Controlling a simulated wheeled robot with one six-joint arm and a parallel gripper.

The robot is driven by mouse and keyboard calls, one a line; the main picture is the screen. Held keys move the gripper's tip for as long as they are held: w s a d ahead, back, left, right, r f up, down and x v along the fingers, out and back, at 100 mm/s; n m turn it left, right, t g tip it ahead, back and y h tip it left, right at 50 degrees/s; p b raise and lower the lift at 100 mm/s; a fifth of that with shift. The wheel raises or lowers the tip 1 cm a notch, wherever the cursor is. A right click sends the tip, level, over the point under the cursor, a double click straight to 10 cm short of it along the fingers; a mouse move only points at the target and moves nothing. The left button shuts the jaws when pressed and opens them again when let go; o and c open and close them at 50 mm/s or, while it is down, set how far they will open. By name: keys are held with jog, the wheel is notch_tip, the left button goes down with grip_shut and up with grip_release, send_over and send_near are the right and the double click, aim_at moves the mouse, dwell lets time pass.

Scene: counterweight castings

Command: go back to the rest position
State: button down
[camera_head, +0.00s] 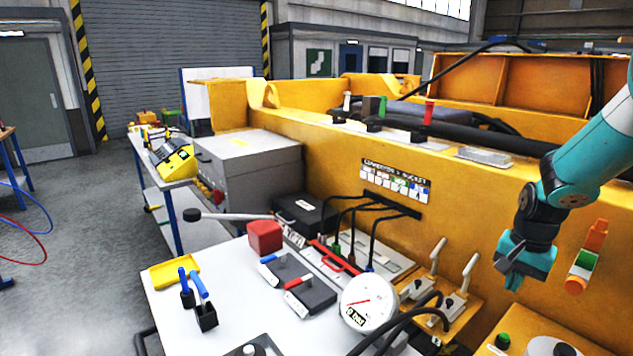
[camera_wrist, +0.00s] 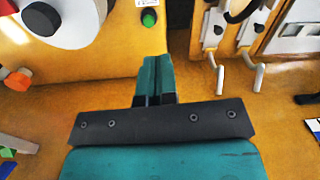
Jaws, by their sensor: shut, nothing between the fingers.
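My gripper (camera_head: 511,275) is at the right of the head view, at the end of my teal and black arm. It hangs in front of the yellow machine wall (camera_head: 330,165), above the yellow panel with the green button (camera_head: 502,340). In the wrist view my gripper (camera_wrist: 155,62) shows its teal fingers pressed together with nothing between them. The green button also shows in the wrist view (camera_wrist: 149,18), just beyond the fingertips. No held object is visible.
Two white-handled levers (camera_head: 437,256) stand left of my gripper, near a round white gauge (camera_head: 368,303). An orange, green and white stack light (camera_head: 585,262) is close on the right. A white table (camera_head: 225,290) holds a red cube (camera_head: 265,237). Open floor (camera_head: 60,240) lies far left.

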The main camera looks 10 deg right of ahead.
jog(key=s+a+r+n+y+b, duration=0.15)
jog(key=a+r+n, duration=0.35)
jog(key=a, duration=0.7)
jog(key=s+a+r+n+y+b, duration=0.1)
jog(key=s+a+r+n, duration=0.1)
jog(key=s+a+n, duration=0.4)
jog(key=s+a+r+n+y+b, duration=0.1)
jog(key=s+a+n, duration=0.5)
jog(key=s+a, duration=0.7)
notch_tip(320, 180, up, 2)
jog(key=shift+s+a+r+n+b, duration=0.1)
jog(key=shift+s+a+n+b, duration=0.15)
jog(key=shift+s+b, duration=0.5)
jog(key=shift+s+y, duration=0.2)
jog(key=shift+y, duration=0.05)
